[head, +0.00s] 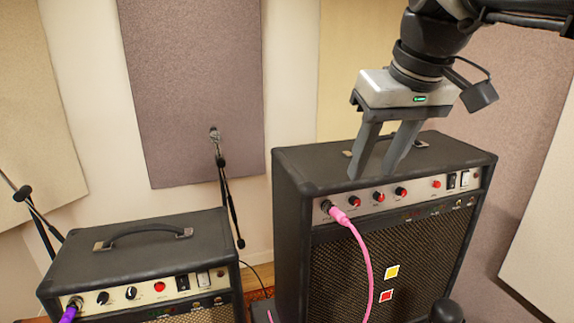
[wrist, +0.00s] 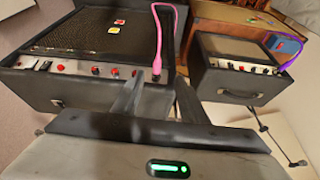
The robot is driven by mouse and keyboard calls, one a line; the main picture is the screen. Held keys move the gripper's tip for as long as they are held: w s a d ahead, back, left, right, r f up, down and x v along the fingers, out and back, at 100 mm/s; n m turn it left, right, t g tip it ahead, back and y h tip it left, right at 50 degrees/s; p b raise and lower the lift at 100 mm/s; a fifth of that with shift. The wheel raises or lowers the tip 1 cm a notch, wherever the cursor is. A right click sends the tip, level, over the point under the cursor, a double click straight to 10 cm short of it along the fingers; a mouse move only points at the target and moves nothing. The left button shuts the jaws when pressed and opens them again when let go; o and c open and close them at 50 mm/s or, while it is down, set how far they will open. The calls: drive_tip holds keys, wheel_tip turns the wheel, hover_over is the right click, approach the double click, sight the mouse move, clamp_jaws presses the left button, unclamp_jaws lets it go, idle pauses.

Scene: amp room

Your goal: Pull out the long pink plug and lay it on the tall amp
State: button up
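The long pink plug (head: 338,214) sits in the jack at the left end of the tall amp's control panel, its pink cable hanging down the front. It also shows in the wrist view (wrist: 157,70). The tall amp (head: 300,180) is black with a flat top and a handle partly hidden behind my fingers. My gripper (head: 370,174) is above the tall amp's top near its front edge, fingers pointing down and apart, with nothing between them. In the wrist view my gripper (wrist: 155,90) has its fingers on the near side of the plug, not around it.
A shorter amp (head: 200,243) with a top handle stands at the left, with a purple plug (head: 70,312) in its panel. Microphone stands (head: 228,190) are behind. Red knobs (head: 378,196) and switches line the tall amp's panel. The air left of the tall amp is clear.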

sight(345, 218)
drive_tip(key=x, duration=0.5)
drive_tip(key=w+b+x, duration=0.1)
drive_tip(key=x, duration=0.5)
drive_tip(key=b+x, duration=0.1)
drive_tip(key=x, duration=0.5)
drive_tip(key=shift+w+r, duration=0.2)
drive_tip(key=shift+r, duration=0.05)
drive_tip(key=shift+d, duration=0.1)
clamp_jaws()
